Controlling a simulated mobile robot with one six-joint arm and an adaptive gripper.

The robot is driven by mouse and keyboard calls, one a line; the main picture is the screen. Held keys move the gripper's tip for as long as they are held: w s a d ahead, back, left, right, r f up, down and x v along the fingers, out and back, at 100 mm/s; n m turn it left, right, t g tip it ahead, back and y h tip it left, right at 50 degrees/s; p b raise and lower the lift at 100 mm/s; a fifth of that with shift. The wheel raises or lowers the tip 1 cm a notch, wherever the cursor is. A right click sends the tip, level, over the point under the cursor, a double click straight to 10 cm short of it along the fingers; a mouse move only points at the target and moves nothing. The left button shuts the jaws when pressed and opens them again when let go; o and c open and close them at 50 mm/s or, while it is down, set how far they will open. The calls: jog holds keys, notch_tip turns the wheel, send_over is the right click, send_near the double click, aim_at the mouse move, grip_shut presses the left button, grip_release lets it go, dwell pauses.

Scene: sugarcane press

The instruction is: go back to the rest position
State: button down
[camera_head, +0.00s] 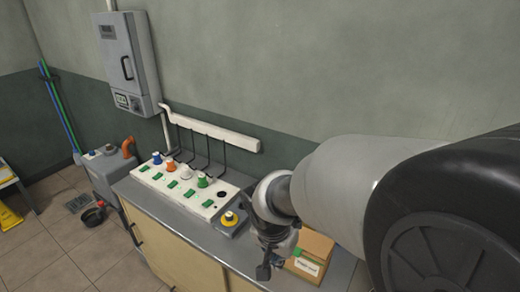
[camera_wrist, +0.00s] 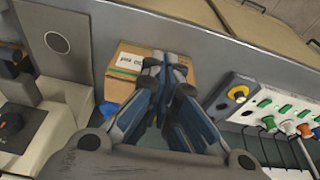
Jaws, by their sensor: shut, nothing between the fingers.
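My gripper (camera_wrist: 165,62) is shut and empty in the wrist view. Its fingertips meet in front of a cardboard box (camera_wrist: 125,60) with a white label; I cannot tell whether they touch it. In the head view my gripper (camera_head: 264,268) is small and dark, beside the cardboard box (camera_head: 313,258) and above the grey counter (camera_head: 228,244). My arm crosses the right side of the head view and hides part of the counter behind it.
A white panel (camera_head: 157,183) with several coloured knobs and green switches lies on the counter. A grey cabinet (camera_head: 127,60) hangs on the wall. Tiled floor lies at the left.

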jog(key=s+d+r+n, duration=0.2)
jog(key=s+d+r, duration=0.1)
jog(key=s+r, duration=0.1)
jog(key=s+d+r+n+t+y, duration=0.1)
jog(key=s+d+r+n, duration=0.1)
jog(key=s, duration=0.5)
jog(key=s+d+r+n+t, duration=0.1)
jog(key=s+d+r+n, duration=0.1)
jog(key=s+r, duration=0.4)
jog(key=shift+s+d, duration=0.25)
jog(key=shift+d, duration=0.65)
